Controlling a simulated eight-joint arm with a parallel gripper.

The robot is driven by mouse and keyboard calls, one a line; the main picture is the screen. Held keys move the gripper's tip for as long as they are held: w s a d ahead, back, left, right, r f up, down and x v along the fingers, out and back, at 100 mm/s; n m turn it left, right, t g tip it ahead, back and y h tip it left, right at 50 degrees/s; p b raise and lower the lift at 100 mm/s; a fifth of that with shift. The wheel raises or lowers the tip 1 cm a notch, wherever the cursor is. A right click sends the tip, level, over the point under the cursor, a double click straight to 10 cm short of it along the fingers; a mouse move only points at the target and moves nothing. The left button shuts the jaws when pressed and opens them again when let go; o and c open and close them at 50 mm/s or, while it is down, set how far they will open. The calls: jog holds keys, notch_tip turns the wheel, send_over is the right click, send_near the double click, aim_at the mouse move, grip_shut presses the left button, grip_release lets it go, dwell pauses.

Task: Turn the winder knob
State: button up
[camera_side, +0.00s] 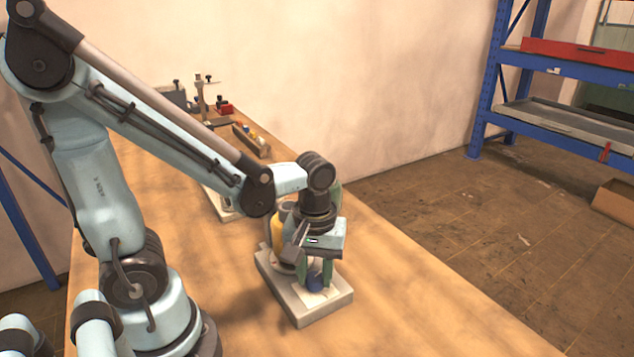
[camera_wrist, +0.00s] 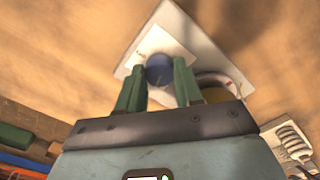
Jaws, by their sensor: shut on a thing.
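The winder stands on a pale rectangular base (camera_side: 318,308) on the wooden table. Its blue round knob (camera_side: 315,281) sits on a white patch of the base. The knob also shows in the wrist view (camera_wrist: 159,70), with the green fingers on either side of it. My gripper (camera_side: 315,278) points down over the base and is shut on the blue knob. A yellow cylindrical part (camera_side: 278,232) stands on the same base beside my gripper, partly hidden by it. In the wrist view it shows as a rounded yellow part (camera_wrist: 216,92) right of the fingers.
At the back of the table are a small wooden tray (camera_side: 252,140) and a metal stand (camera_side: 200,95) with a red block (camera_side: 226,108). A pale coiled part (camera_wrist: 293,143) shows at the wrist view's lower right. The table's right front is clear.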

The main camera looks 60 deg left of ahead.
aim_at(315, 276)
jog(key=shift+m, duration=0.6)
jog(key=o, duration=1)
jog(key=shift+o, duration=0.2)
jog(key=shift+r, duration=0.1)
notch_tip(315, 276, up, 12)
dwell(0.4)
